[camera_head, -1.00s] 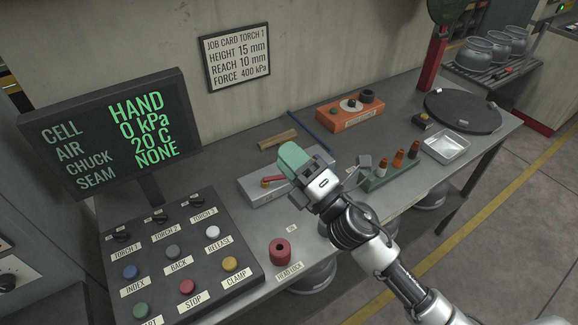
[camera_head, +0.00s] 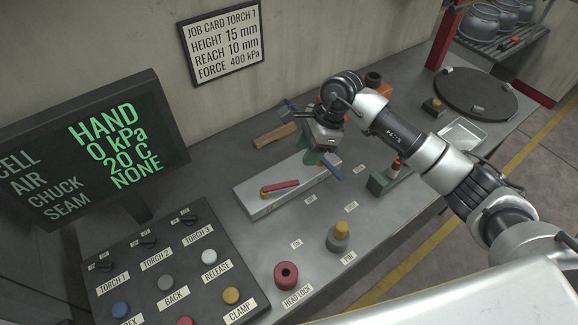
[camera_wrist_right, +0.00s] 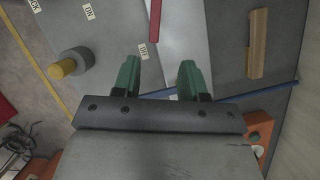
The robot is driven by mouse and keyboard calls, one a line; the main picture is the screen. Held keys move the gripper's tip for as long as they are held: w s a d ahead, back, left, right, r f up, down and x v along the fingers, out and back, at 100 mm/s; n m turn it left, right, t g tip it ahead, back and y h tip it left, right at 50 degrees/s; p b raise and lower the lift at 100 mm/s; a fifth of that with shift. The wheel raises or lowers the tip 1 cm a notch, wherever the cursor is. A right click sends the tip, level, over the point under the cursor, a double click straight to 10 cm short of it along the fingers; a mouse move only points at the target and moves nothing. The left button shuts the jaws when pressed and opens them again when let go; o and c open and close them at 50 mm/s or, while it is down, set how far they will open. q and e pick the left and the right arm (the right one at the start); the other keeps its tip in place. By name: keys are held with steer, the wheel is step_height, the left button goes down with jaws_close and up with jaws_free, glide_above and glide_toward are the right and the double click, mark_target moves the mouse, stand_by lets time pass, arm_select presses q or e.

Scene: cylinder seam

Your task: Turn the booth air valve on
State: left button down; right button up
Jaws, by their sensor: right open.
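The valve is a grey block (camera_head: 254,203) with a red lever (camera_head: 281,187) on a brass pivot at its left. The lever lies roughly along the block; in the right wrist view the red lever (camera_wrist_right: 155,20) runs up from near the fingertips. An OFF label (camera_wrist_right: 142,50) lies beside the block and an ON label (camera_wrist_right: 88,11) is farther off. My right gripper (camera_head: 321,160) is open above the block's right end, apart from the lever. Its green fingers (camera_wrist_right: 158,78) hold nothing. The panel screen (camera_head: 100,150) reads AIR 0 kPa. My left gripper is out of view.
A grey pin with a yellow top (camera_head: 340,237) and a red head lock knob (camera_head: 286,275) stand in front. The button panel (camera_head: 180,265) is at lower left. A wood strip (camera_head: 275,137) and a green rack (camera_head: 382,182) are nearby.

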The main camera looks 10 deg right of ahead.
mark_target(289, 183)
steer(key=f, duration=0.1)
steer(key=s+a+f+p, duration=0.1)
steer(key=a+f+p, duration=0.1)
steer(key=shift+s+a+f, duration=0.1)
steer(key=shift+s+f, duration=0.25)
steer(key=f, duration=0.2)
steer(key=a+f, duration=0.1)
steer(key=shift+w+p, duration=0.35)
steer(key=shift+w, duration=0.05)
steer(key=shift+x, duration=0.85)
steer(key=shift+a+f, duration=0.1)
steer(key=shift+f, duration=0.15)
steer(key=shift+c, duration=0.9)
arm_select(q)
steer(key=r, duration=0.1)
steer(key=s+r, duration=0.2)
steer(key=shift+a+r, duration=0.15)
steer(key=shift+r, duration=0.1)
arm_select(e)
jaws_close()
